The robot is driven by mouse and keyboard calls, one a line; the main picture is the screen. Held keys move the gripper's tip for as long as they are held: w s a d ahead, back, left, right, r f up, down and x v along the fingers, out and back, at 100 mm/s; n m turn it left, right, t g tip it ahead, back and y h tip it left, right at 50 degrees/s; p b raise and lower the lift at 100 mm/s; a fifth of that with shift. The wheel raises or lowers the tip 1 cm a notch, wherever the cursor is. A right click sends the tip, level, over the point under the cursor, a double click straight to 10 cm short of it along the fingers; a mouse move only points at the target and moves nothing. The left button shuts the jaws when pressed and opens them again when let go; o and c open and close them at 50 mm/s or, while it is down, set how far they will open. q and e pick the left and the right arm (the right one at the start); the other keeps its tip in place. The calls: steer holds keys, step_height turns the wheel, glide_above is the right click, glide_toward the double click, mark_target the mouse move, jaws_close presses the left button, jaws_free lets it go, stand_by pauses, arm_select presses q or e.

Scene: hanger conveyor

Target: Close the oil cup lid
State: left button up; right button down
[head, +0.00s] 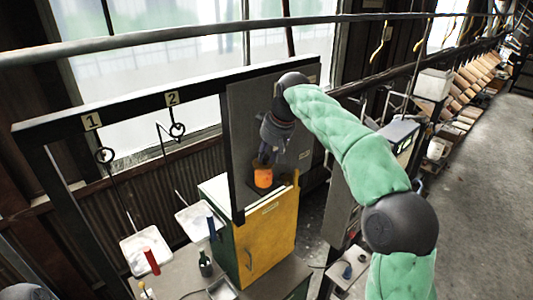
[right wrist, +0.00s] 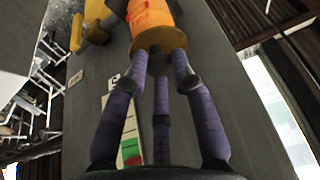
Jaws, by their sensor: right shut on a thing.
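The oil cup (head: 263,178) has an orange body and is mounted on the upright grey panel. In the right wrist view the orange body (right wrist: 150,12) is at the top edge, with a brass-coloured round lid (right wrist: 150,41) on the side facing my gripper. My right gripper (head: 262,159) comes down onto the cup from above. In the wrist view its purple-grey fingers (right wrist: 160,54) are closed in at the lid, their tips at its edge and underside. Whether the lid sits fully flat on the cup is hard to tell. My left gripper is outside the views.
The grey panel (head: 240,110) stands close behind the cup. A yellow cabinet (head: 268,238) is below it. Numbered hooks and white trays (head: 147,250) hang to the left. Open floor lies at far right.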

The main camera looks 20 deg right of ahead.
steer(key=c, duration=1.2)
jaws_free()
steer(key=shift+f, duration=0.1)
steer(key=shift+o, duration=0.9)
steer(key=shift+w, duration=0.1)
steer(key=v, duration=1.2)
